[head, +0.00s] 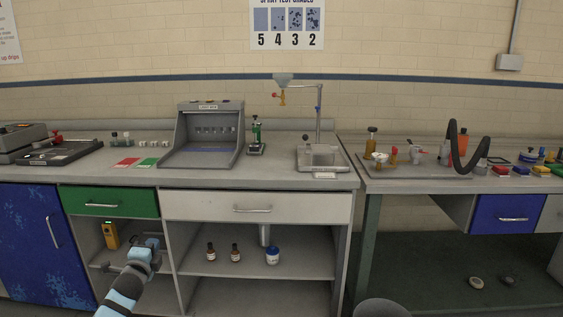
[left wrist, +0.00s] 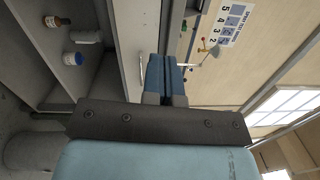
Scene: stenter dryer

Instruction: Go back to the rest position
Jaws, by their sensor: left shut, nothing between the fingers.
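My left gripper (head: 151,243) is in the lower left of the head view, in front of the open shelves below the bench. Its blue fingers also show in the left wrist view (left wrist: 165,78), pressed together with nothing between them. My right gripper is not in either view.
A yellow device (head: 111,236) stands on the left shelf. The white drawer (head: 200,207) and blue door (head: 40,240) are shut. A second bench (head: 440,184) stands at right.

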